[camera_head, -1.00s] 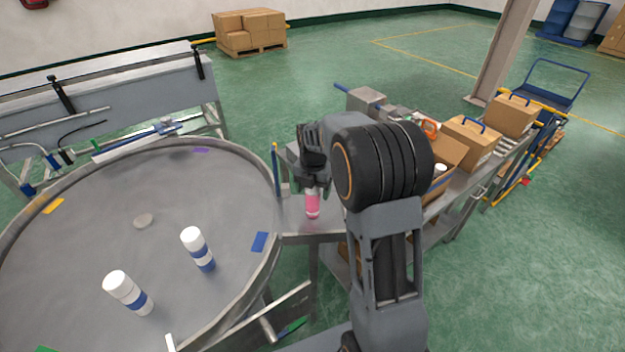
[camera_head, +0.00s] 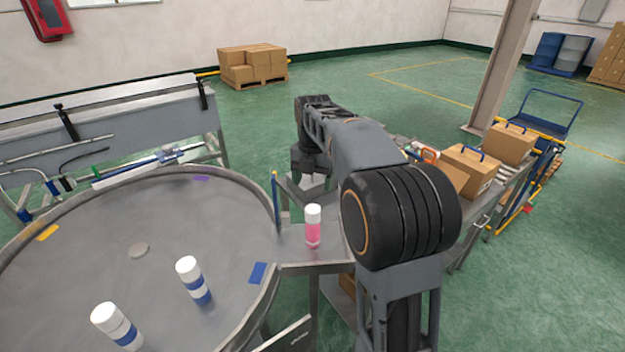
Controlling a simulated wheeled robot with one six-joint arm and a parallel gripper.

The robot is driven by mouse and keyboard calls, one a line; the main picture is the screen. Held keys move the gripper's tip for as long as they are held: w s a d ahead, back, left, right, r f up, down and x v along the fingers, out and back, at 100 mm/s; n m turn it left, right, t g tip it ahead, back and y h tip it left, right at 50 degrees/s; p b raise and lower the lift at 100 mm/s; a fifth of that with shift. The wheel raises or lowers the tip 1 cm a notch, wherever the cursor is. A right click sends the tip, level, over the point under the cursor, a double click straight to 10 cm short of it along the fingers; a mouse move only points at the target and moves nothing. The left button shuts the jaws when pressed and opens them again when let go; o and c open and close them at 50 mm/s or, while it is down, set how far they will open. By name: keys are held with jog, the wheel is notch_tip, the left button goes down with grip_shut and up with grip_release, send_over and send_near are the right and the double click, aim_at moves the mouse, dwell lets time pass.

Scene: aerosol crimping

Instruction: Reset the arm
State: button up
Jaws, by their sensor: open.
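My arm is raised and folded, with its elbow at the right of centre and its upper link reaching away and to the left. My gripper (camera_head: 309,165) is at the far end of the arm, behind the pink can and above it in the picture. It is small and partly hidden by my arm, and its fingers are hard to make out. It is open and apart from the can. The pink can (camera_head: 313,231) with a white cap stands upright on the steel side table (camera_head: 290,252).
Cardboard boxes (camera_head: 470,170) stand on the bench at right. A pillar (camera_head: 500,75) rises behind. Green floor is open at the back.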

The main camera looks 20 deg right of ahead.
dwell(0.6)
jog(key=m, duration=0.3)
jog(key=shift+w+f, duration=0.1)
jog(key=shift+w, duration=0.1)
jog(key=f+m, duration=0.1)
jog(key=m, duration=0.2)
jog(key=s+f+m, duration=0.1)
jog(key=m, duration=0.2)
jog(key=s+f+m, duration=0.1)
jog(key=m, duration=0.2)
jog(key=shift+a+f, duration=0.15)
jog(key=s+a+m+t, duration=0.2)
jog(key=s+m, duration=0.5)
jog(key=s, duration=0.2)
jog(key=s+a+m+t, duration=0.2)
jog(key=s+m, duration=0.6)
jog(key=s, duration=0.2)
jog(key=shift+a+f+m+t, duration=0.3)
jog(key=shift+a+f+t, duration=0.1)
